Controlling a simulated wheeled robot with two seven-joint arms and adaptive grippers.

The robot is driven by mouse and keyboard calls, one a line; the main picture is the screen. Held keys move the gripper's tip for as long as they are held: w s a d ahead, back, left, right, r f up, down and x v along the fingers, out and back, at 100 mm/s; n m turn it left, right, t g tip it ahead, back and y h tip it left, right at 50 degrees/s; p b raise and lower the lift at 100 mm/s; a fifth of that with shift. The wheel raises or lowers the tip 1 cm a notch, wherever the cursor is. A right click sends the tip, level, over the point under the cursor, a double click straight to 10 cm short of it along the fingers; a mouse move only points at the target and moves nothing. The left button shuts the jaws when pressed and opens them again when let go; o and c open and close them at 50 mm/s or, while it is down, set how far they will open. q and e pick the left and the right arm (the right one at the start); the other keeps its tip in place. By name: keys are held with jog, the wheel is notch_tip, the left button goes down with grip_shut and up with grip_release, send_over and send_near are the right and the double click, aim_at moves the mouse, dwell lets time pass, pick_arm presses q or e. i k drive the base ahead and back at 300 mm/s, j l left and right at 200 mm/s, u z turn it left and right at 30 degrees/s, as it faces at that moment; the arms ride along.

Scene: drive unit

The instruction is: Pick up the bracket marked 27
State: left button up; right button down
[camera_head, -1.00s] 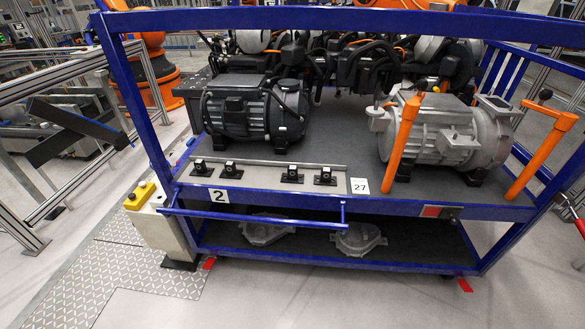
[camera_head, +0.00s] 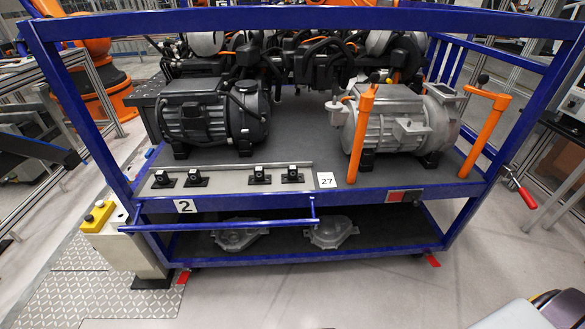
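Several small black brackets stand in a row on a grey strip (camera_head: 227,181) along the front of the blue cart's upper shelf. Two are at the left, a far-left one (camera_head: 162,180) and its neighbour (camera_head: 195,179). After a gap, two more stand at the right, an inner one (camera_head: 259,176) and an end one (camera_head: 292,175). A white card marked 27 (camera_head: 327,180) lies at the strip's right end, closest to the end bracket. I cannot read any mark on the brackets themselves. Neither of my grippers is in view.
Behind the strip are a black motor (camera_head: 212,118) and a silver motor (camera_head: 400,125), with orange handles (camera_head: 361,133) at the right. A blue bar (camera_head: 225,224) runs before the shelf. Grey castings (camera_head: 333,232) lie below. A yellow-topped box (camera_head: 97,216) stands at left. The front floor is mostly clear.

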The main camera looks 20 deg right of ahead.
aim_at(162, 177)
jog(key=i+j+z, duration=0.35)
jog(key=j, duration=0.2)
jog(key=i+j+z, duration=0.15)
jog(key=j+z, duration=0.2)
jog(key=j, duration=0.25)
jog(key=i+j+z, duration=0.1)
jog(key=j+z, duration=0.3)
jog(key=j, duration=0.3)
jog(key=j+z, duration=0.35)
jog(key=j, duration=0.3)
